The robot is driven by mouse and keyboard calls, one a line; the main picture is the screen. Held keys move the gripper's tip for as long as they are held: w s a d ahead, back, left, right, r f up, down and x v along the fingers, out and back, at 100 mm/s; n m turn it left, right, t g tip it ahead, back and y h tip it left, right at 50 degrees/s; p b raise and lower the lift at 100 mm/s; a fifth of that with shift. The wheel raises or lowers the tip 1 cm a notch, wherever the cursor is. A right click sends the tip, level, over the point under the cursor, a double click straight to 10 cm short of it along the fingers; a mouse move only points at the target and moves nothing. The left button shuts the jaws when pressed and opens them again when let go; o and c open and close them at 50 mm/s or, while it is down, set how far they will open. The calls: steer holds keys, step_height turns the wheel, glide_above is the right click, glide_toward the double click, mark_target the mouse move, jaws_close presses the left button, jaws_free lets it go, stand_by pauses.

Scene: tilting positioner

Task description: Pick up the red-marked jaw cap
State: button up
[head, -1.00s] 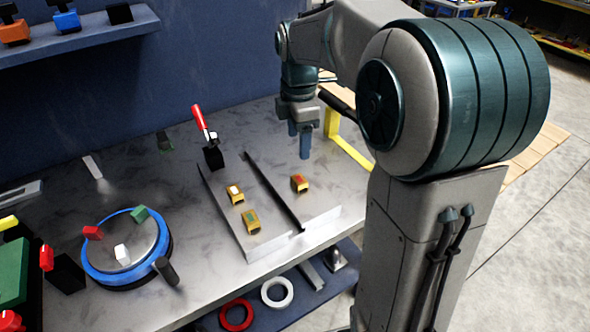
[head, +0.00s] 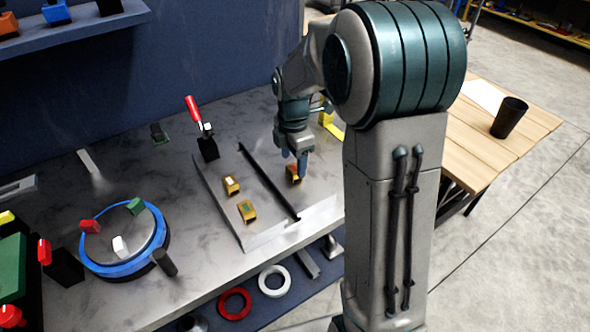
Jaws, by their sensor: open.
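The red-marked jaw cap (head: 292,173) is a small yellow block on the right part of the flat metal tray (head: 262,233). It is partly hidden behind my gripper (head: 295,164). My gripper points down with its blue fingers open, right at the cap. One finger overlaps the cap's right side in the picture; I cannot tell whether they touch. The cap with a white mark (head: 231,185) and the cap with a green mark (head: 247,211) lie on the tray's left part, beyond a dark divider (head: 268,181).
A round positioner with a blue rim (head: 113,270) and red, green and white jaws stands at left. A red-handled clamp (head: 206,147) stands behind the tray. A wooden table (head: 472,139) with a black cup (head: 509,118) is at right. The bench is clear between positioner and tray.

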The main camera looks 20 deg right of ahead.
mark_target(294, 168)
steer(key=shift+f, duration=1.55)
steer(key=c, duration=1.1)
steer(key=shift+r, duration=0.15)
